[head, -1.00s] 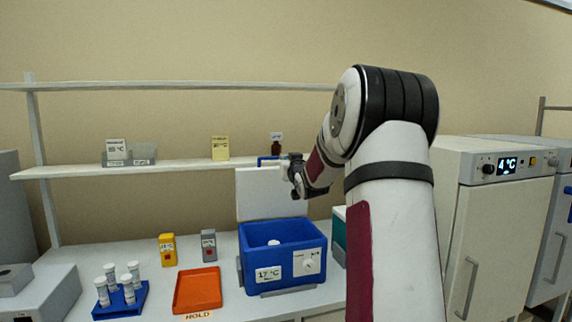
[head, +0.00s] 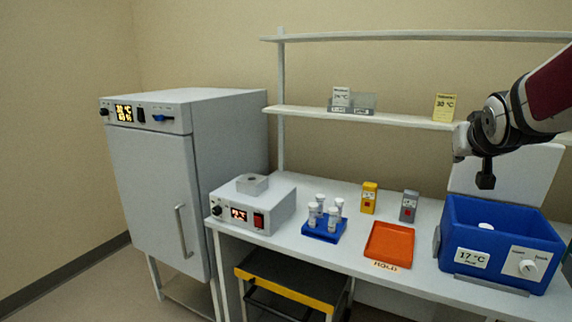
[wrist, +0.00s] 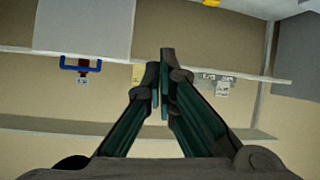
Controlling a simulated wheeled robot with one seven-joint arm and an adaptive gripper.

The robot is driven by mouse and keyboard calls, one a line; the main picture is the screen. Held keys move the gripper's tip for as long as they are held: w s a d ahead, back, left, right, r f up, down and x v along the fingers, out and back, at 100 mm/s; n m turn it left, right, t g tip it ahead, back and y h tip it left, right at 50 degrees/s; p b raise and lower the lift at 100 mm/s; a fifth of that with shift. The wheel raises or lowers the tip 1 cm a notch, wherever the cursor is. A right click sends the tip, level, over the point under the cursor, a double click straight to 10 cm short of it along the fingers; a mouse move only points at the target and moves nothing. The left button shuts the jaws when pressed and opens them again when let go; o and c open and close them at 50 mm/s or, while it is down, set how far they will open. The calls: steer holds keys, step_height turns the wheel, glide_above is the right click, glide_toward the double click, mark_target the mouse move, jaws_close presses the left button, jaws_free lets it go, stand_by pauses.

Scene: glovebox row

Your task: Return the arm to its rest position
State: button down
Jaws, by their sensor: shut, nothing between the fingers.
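My gripper (head: 487,182) hangs above the open blue cooler box (head: 500,268) at the right of the head view, clear of it. My arm reaches in from the right edge. In the wrist view my gripper's fingers (wrist: 161,88) are together with nothing between them. The box reads 17 °C, its pale lid (head: 515,172) is raised behind it, and a white cap (head: 486,226) shows inside.
Left of the box, the bench holds an orange tray (head: 390,245) marked HOLD, yellow (head: 369,197) and grey (head: 409,206) containers, a blue rack (head: 322,230) of white tubes and a heater block (head: 254,210). A shelf (head: 400,118) runs behind; an incubator (head: 160,190) stands left.

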steer(key=s+a+f+n+g+y, duration=0.1)
steer(key=s+a+f+g, duration=0.1)
steer(key=s+a, duration=0.5)
steer(key=s+a+f+n+g+y, duration=0.1)
steer(key=s+a+f, duration=0.4)
steer(key=s, duration=0.7)
steer(key=s+a+f+n+g+y, duration=0.1)
steer(key=s+a+f+g+y, duration=0.2)
steer(key=s+a, duration=0.6)
steer(key=shift+s+a+f+n, duration=0.3)
steer(key=shift+a+f, duration=0.15)
steer(key=shift+d, duration=0.1)
